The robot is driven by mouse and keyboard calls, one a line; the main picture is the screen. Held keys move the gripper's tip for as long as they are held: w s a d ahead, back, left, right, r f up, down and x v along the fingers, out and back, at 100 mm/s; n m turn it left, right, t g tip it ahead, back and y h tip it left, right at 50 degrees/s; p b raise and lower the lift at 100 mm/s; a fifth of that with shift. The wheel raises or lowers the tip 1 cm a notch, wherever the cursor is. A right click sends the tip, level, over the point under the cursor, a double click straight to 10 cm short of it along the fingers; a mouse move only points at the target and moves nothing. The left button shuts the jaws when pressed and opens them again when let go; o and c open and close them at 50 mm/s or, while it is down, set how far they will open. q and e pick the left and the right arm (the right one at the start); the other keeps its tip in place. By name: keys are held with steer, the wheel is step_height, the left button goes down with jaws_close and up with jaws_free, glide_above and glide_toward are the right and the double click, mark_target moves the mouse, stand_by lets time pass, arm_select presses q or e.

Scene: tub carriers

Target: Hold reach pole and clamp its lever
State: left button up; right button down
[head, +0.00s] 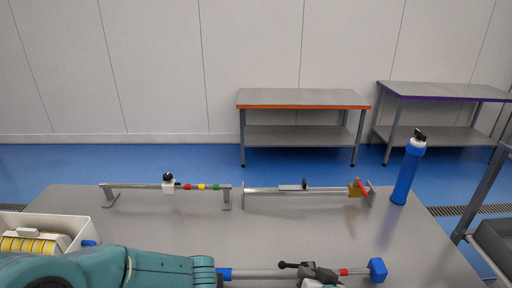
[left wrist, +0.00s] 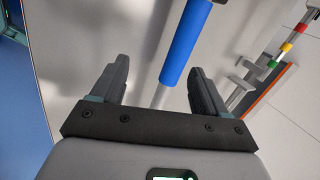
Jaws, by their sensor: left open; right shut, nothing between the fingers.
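The reach pole (head: 258,273) lies along the near side of the table, with a blue sleeve at its left, a red band and a blue end piece (head: 378,269) at its right. A black lever (head: 290,265) with a knob sits on its middle. My right gripper (head: 322,274) is shut, dark grey, close beside the lever over the pole; I cannot tell if they touch. In the left wrist view my left gripper (left wrist: 158,68) is open, and the pole's blue sleeve (left wrist: 185,45) shows between its fingers, not clamped. My teal left arm hides that gripper in the head view.
A blue bottle-like cylinder (head: 406,175) stands at right. A white tub (head: 65,222) is at left. Bare table (head: 290,232) lies between.

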arm_select(q)
steer(key=s+a+f+n+g, duration=0.1)
steer(key=s, duration=0.1)
steer(key=s+a+f+n+g+y, duration=0.1)
steer(key=a+f+n, duration=0.1)
steer(key=shift+s+f+g, duration=0.2)
steer(key=shift+s+g, duration=0.1)
steer(key=shift+s, duration=0.05)
steer(key=s, duration=0.1)
steer(key=s+f+n+g, duration=0.1)
steer(key=s+a+g, duration=0.1)
steer(key=s, duration=0.1)
steer(key=shift+s+f+n+y, duration=0.1)
steer(key=shift+f+n+y, duration=0.15)
steer(key=shift+n+y, duration=0.15)
steer(key=shift+s+f+n+g, duration=0.25)
steer(key=shift+s+n+g, duration=0.05)
steer(key=shift+s+g, duration=0.3)
steer(key=shift+s, duration=0.1)
